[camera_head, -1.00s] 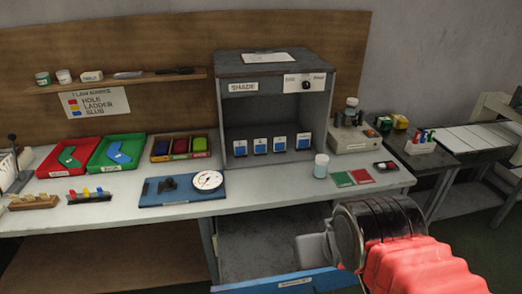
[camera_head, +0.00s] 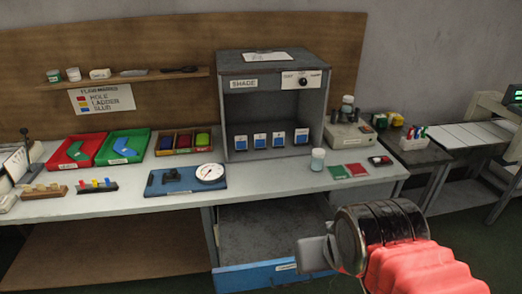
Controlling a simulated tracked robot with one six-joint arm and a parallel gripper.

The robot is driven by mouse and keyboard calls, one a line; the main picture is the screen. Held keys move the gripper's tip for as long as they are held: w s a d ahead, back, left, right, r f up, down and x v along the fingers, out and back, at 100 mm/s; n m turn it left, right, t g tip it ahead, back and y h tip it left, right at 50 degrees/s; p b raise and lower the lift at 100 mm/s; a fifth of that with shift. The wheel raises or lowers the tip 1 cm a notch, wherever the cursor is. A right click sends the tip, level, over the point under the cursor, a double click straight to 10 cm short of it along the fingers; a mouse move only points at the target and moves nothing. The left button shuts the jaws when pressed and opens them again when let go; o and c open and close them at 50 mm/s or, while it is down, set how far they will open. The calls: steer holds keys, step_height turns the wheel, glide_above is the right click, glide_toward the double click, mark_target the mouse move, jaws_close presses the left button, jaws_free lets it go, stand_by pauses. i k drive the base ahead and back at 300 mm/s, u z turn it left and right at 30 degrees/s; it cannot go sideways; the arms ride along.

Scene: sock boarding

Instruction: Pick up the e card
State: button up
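Several small blue-and-white cards stand in a row on the floor of the open grey shade cabinet (camera_head: 228,118). They are a far left card (camera_head: 240,142), a second card (camera_head: 260,140), a third card (camera_head: 279,139) and a far right card (camera_head: 302,137). Their letters are too small to read, so I cannot tell which is the e card. My gripper (camera_head: 316,254) is at the lower right, in front of the bench and well apart from the cards. Only its grey end shows beyond the dark wrist; whether it is open or shut is not clear.
A drawer (camera_head: 262,276) stands open below the bench, left of my gripper. A glass jar (camera_head: 318,160), a green swatch (camera_head: 336,171) and a red swatch (camera_head: 357,169) lie before the cabinet's right side. A blue board with a dial (camera_head: 178,188) is on the left.

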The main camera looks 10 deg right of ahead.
mark_target(259, 139)
steer(key=k, duration=1.1)
steer(key=u, duration=0.5)
steer(key=i, duration=1.2)
steer(key=u, duration=0.6)
steer(key=i, duration=0.95)
